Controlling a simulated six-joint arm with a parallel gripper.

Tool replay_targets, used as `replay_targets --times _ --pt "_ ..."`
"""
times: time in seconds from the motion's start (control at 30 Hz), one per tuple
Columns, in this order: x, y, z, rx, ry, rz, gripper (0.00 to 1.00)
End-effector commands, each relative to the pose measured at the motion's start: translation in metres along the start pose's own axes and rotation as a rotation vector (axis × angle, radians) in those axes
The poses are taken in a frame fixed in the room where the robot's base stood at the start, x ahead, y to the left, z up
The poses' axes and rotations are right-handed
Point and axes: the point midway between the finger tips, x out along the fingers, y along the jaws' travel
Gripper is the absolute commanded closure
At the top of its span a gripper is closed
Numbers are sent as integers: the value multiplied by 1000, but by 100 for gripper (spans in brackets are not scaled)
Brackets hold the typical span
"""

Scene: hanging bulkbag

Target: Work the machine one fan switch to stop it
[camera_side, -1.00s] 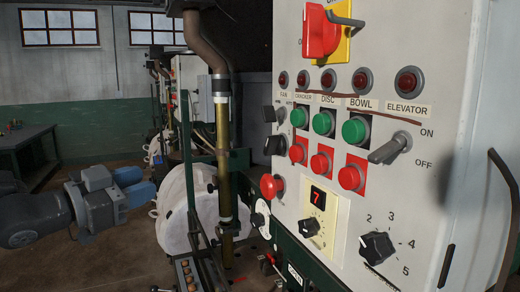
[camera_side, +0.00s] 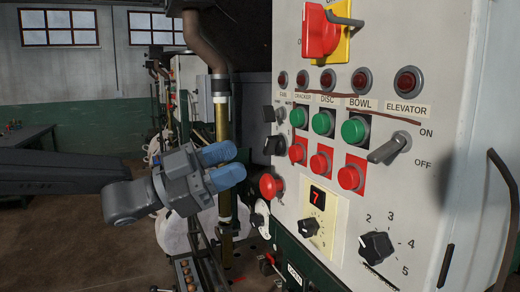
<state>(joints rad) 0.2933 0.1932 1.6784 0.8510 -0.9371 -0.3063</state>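The machine one control panel (camera_side: 430,220) fills the right half of the view. Under its FAN label (camera_side: 284,105), at the panel's left edge, are two dark knobs: an upper one (camera_side: 268,115) and a lower one (camera_side: 273,146). They are seen at a steep angle, and their settings cannot be read. My gripper (camera_side: 240,164), grey with two blue fingers, points right toward the panel from the left. It is apart from the knobs and empty. The fingers lie close together, and whether they are open or shut is not clear.
A red mushroom button (camera_side: 271,186) sits below the knobs, near my fingertips. Green buttons (camera_side: 323,123) and red buttons (camera_side: 320,164) are to the right of the knobs. A brass-coloured vertical pipe (camera_side: 222,120) stands behind my gripper. A handrail (camera_side: 505,190) is at the far right.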

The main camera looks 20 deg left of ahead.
Motion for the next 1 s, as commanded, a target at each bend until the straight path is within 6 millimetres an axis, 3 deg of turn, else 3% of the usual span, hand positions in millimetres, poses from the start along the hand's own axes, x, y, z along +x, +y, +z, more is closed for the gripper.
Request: replay_targets --times 0.1,0.3,0.73,1.0 --pt "24 1 0 -1 1 2 62" --pt "48 0 1 -1 -1 1 62" --pt "56 0 0 -1 -2 -1 62" --pt "56 0 0 0 -1 -1 87"
